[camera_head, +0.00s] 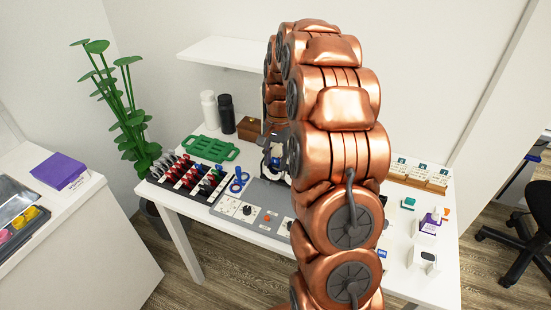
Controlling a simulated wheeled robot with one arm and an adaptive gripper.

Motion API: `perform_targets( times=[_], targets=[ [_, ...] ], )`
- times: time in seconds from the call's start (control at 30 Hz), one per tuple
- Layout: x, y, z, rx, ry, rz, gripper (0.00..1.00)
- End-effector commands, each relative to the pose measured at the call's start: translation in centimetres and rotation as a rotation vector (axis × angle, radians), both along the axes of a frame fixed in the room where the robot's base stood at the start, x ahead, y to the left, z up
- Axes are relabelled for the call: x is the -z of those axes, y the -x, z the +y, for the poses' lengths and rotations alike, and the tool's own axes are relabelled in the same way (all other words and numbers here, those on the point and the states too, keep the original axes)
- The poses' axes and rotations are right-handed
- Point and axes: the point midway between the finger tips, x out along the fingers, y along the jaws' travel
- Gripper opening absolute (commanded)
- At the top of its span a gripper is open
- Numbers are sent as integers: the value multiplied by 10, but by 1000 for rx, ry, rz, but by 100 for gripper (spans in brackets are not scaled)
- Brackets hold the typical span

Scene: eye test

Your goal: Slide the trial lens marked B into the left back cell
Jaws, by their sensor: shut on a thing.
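My gripper (275,168) is behind my copper arm, low over the grey panel on the white table. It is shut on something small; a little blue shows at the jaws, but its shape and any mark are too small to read. A black rack (150,178) at the table's left end holds several trial lenses with red, blue and dark handles. The grey panel (262,193) carries white plates with dark knobs and an orange spot. I cannot make out a letter B, and I cannot tell which part has the left back cell. My arm hides the panel's right side.
A green tray (210,148), blue ring-handled item (238,181), white bottle (209,110), black bottle (227,114) and brown box (249,128) stand near my gripper. Card boxes (420,174) and small boxes (424,256) are at right. A shelf (222,52) hangs above.

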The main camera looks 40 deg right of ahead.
Motion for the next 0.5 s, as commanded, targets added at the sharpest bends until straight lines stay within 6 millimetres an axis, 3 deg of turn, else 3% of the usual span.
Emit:
perform_targets(
  times=[0.3, 0.33, 0.5],
  targets=[
    [2, 0, 0, 0, 0, 0, 26],
    [2, 0, 0, 0, 0, 0, 40],
    [2, 0, 0, 0, 1, -1, 58]
  ],
)
